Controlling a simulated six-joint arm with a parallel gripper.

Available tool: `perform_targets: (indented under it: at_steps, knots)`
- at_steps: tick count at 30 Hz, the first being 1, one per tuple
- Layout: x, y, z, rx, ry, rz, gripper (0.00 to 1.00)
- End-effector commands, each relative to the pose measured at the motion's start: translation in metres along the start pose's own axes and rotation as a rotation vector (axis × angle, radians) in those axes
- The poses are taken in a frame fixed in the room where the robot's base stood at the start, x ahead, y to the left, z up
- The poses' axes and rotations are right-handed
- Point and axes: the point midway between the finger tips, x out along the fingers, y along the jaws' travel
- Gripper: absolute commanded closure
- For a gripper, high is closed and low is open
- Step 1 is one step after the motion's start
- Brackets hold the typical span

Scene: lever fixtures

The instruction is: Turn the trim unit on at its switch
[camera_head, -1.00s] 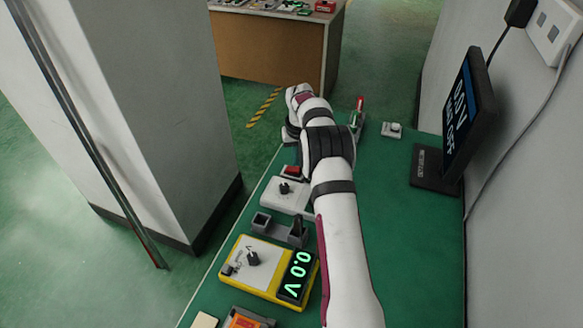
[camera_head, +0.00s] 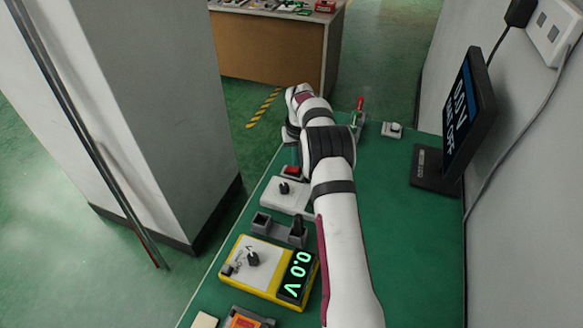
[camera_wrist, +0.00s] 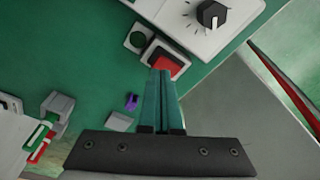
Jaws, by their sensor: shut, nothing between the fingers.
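The red rocker switch (camera_wrist: 166,65) sits in a small light housing beside a white unit with a black knob (camera_wrist: 211,14). In the head view the red switch (camera_head: 292,170) is just beyond the white unit (camera_head: 285,195). My gripper (camera_wrist: 160,73) is shut and empty. Its teal fingertips overlap the lower edge of the red switch in the wrist view; I cannot tell whether they touch it. In the head view the fingers (camera_head: 295,155) show partly beneath my wrist, just above the switch. The monitor (camera_head: 468,115) reads 0.0 V and OFF.
A yellow meter (camera_head: 253,265) reading 0.0 V and a grey lever fixture (camera_head: 280,228) stand nearer. A red-handled lever (camera_head: 360,105) and a small button box (camera_head: 392,130) stand farther off.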

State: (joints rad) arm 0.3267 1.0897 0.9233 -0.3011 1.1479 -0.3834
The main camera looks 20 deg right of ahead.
Motion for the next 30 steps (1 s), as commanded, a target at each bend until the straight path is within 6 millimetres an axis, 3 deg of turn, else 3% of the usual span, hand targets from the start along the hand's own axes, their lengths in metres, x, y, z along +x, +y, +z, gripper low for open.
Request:
perform_targets:
  at_steps: [30]
  knots:
    - [0.013, 0.000, 0.002, 0.000, 0.000, 0.000, 1.00]
